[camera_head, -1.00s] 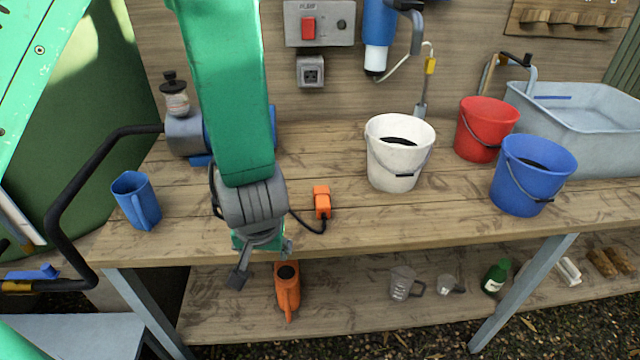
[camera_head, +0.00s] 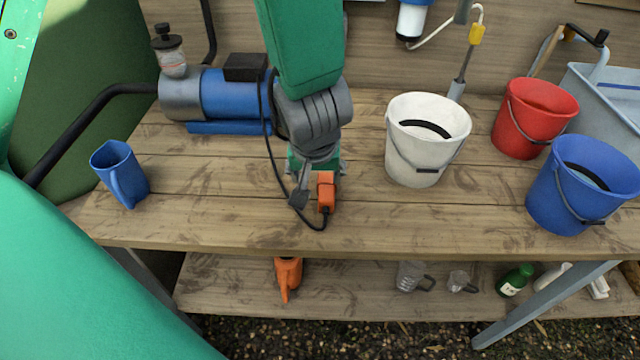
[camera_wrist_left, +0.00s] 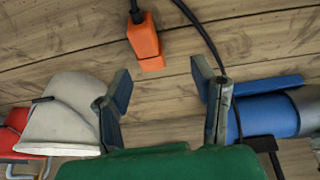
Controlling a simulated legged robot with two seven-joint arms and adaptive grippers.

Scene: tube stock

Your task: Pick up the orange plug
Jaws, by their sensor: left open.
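The orange plug (camera_head: 326,192) lies on the wooden bench top, with a black cable running from its near end and looping up to the left. My left gripper (camera_head: 318,185) is beside the plug in the head view, its grey finger just left of it; part of the gripper is hidden by the wrist. In the left wrist view the gripper (camera_wrist_left: 165,85) is open and empty, and the plug (camera_wrist_left: 145,38) lies ahead of the gap between the fingers, a little left of centre. I cannot tell whether a finger touches it. My right gripper is not in view.
A blue pump (camera_head: 232,95) stands behind left, and a blue jug (camera_head: 122,175) at the left. A white bucket (camera_head: 400,160), red bucket (camera_head: 522,135) and blue bucket (camera_head: 570,205) stand to the right. The bench's front edge (camera_head: 380,248) is near the plug.

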